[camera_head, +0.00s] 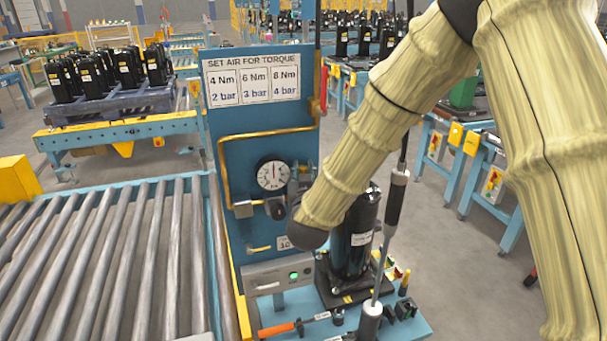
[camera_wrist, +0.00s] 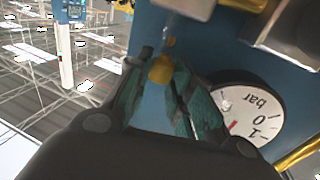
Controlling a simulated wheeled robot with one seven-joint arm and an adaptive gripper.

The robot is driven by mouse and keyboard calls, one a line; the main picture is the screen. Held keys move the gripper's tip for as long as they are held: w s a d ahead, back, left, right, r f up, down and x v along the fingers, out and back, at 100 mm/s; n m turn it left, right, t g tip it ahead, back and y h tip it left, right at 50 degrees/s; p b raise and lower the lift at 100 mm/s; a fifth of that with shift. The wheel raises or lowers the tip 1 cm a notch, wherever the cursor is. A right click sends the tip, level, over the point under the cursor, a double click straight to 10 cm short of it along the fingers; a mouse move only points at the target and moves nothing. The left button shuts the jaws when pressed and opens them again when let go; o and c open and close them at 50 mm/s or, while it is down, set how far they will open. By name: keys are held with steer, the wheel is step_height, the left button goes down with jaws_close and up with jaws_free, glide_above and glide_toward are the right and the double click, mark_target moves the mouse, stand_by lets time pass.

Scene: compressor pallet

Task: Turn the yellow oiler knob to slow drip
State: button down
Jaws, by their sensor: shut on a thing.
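The yellow oiler knob (camera_wrist: 160,69) shows in the wrist view, small and round, under a clear tube at the top middle. My gripper (camera_wrist: 161,61) has its two teal fingers on either side of the knob and is shut on it. In the head view my arm's last links cover the knob, and my gripper is mostly hidden beside the gauge. The knob's exact turn angle cannot be read.
A round pressure gauge (camera_head: 272,174) sits on the blue panel (camera_head: 238,150) just left of my gripper; it also shows in the wrist view (camera_wrist: 250,108). A brass pipe (camera_head: 222,172) runs around it. A black compressor (camera_head: 355,235) stands below. A roller conveyor (camera_head: 110,265) lies left.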

steer(key=c, duration=1.5)
jaws_free()
steer(key=shift+o, duration=1.2)
steer(key=shift+d, duration=0.15)
steer(key=shift+a, duration=0.2)
